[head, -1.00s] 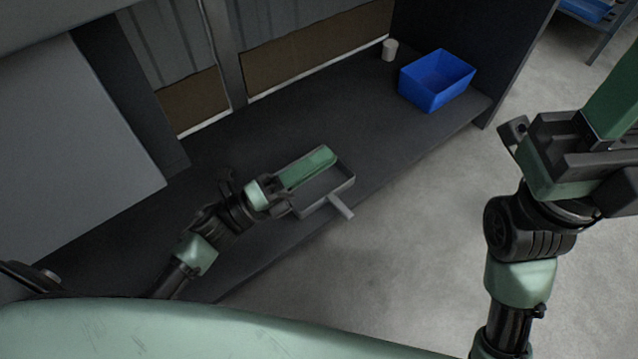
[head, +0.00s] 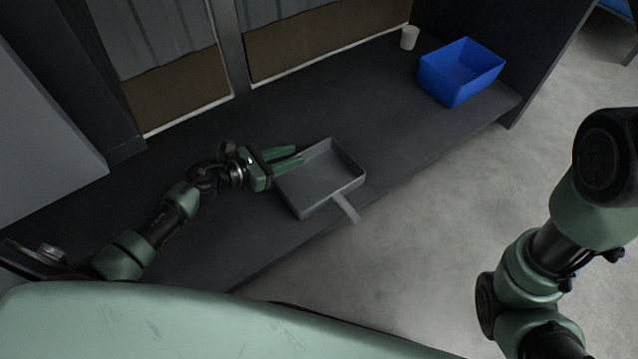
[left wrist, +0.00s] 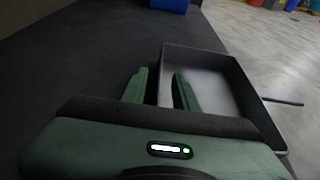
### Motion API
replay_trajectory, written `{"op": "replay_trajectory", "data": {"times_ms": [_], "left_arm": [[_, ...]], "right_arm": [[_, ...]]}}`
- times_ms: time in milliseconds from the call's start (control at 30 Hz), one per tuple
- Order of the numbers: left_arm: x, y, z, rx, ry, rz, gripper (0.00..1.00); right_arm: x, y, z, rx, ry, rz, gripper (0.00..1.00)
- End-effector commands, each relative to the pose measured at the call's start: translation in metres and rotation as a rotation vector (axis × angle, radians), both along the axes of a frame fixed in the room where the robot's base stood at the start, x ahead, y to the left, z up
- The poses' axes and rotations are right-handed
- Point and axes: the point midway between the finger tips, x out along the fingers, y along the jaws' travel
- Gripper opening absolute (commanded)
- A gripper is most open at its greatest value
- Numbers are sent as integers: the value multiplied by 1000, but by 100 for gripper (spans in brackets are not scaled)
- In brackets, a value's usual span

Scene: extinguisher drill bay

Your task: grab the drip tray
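The drip tray (head: 345,186) is a shallow grey rectangular pan on the dark shelf, with a flat handle (head: 347,208) sticking out over the shelf's front edge. My left gripper (head: 300,155) is at the tray's left rear side, its green fingers parted. In the left wrist view, the tray (left wrist: 228,75) lies ahead and to the right. There my left gripper (left wrist: 160,73) has one finger outside the tray's near side wall and the other inside it, with the wall between them and a visible gap. My right gripper is out of view; only its arm shows at right.
A blue bin (head: 452,90) and a small white cup (head: 409,38) stand at the shelf's far right end, near a dark upright panel. A grey panel (head: 45,130) stands at left. The shelf between tray and bin is clear. Open concrete floor lies in front.

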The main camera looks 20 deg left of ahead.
Motion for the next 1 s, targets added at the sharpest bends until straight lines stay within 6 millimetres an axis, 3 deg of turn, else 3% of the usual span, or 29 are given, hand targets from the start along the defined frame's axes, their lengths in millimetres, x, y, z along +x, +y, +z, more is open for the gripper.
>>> {"op": "replay_trajectory", "data": {"times_ms": [333, 433, 467, 1000], "left_arm": [[9, -7, -3, -1, 0, 1, 29], [9, -7, -3, -1, 0, 1, 4], [9, -7, -3, -1, 1, 0, 0], [9, -7, -3, -1, 1, 0, 0]], "right_arm": [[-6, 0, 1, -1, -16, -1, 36], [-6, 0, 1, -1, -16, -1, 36], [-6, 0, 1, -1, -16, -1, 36], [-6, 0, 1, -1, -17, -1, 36]]}}
